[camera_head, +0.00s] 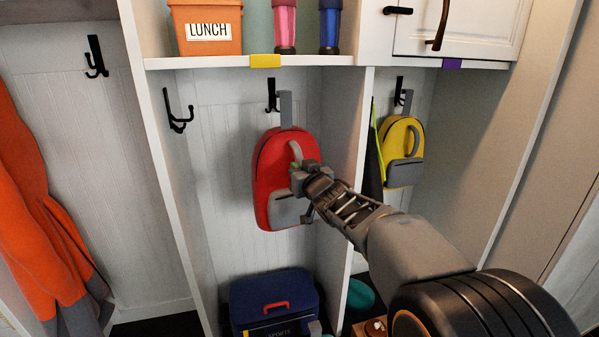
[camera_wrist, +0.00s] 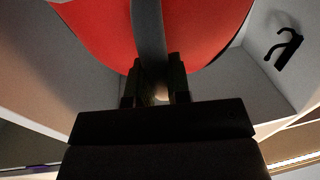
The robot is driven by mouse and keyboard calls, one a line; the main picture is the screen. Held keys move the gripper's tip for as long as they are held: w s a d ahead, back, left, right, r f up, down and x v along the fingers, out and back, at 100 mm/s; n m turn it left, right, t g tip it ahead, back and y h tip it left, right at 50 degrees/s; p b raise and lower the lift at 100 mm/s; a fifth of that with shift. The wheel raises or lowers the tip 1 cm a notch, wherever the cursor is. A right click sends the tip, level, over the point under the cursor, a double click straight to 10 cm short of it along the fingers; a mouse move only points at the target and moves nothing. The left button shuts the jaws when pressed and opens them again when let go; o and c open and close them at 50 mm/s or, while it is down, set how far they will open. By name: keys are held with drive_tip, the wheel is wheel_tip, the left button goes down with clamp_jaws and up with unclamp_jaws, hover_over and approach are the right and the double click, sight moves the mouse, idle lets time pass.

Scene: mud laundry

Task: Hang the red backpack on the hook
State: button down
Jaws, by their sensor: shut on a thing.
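The red backpack (camera_head: 268,165) hangs upright in the middle cubby, with a grey front pocket and a grey top loop (camera_head: 286,108). My gripper (camera_head: 304,172) is shut on the grey strap on its front. In the wrist view the strap (camera_wrist: 148,35) runs between the fingers (camera_wrist: 156,88), with the red body of the backpack (camera_wrist: 95,22) behind it. A black hook (camera_head: 272,92) on the back wall shows just left of the top loop. I cannot tell whether the loop is around the hook or beside it.
A black double hook (camera_head: 178,112) is on the cubby's left wall. A yellow backpack (camera_head: 403,150) hangs in the right cubby, past a divider (camera_head: 355,180). A blue sports box (camera_head: 275,300) stands below. A shelf with an orange lunch bin (camera_head: 207,28) is above.

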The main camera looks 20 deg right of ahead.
drive_tip(key=shift+w+p, duration=1.9)
drive_tip(key=shift+w, duration=5.15)
drive_tip(key=shift+r, duration=0.25)
drive_tip(key=shift+f, duration=0.3)
drive_tip(key=shift+f+b, duration=0.3)
drive_tip(key=shift+b, duration=0.2)
drive_tip(key=shift+f, duration=0.25)
drive_tip(key=shift+f+b, duration=0.35)
drive_tip(key=shift+b, duration=0.1)
